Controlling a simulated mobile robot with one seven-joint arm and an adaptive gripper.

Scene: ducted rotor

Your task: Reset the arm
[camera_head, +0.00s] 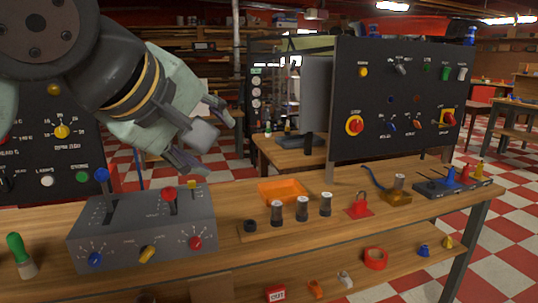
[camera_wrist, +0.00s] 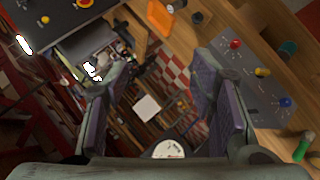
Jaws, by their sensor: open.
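My gripper (camera_head: 207,132) is open and empty in the head view, raised in the air above the bench, over the far side of the grey control box (camera_head: 125,232). Its fingers point to the right. In the wrist view the two purple-padded fingers (camera_wrist: 160,105) stand wide apart with nothing between them. My arm comes in from the upper left of the head view. The grey box carries a blue-knobbed lever (camera_head: 102,175), a red-knobbed lever (camera_head: 169,195), and blue, yellow and red dials on its front. The box also shows at the right of the wrist view (camera_wrist: 245,85).
A black panel (camera_head: 400,95) stands upright at the bench's right, and another (camera_head: 40,150) is behind my arm. An orange tray (camera_head: 283,190), several dark cylinders (camera_head: 302,208), a red padlock (camera_head: 358,207) and a green-handled tool (camera_head: 20,255) are on the bench. Air right of my gripper looks clear.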

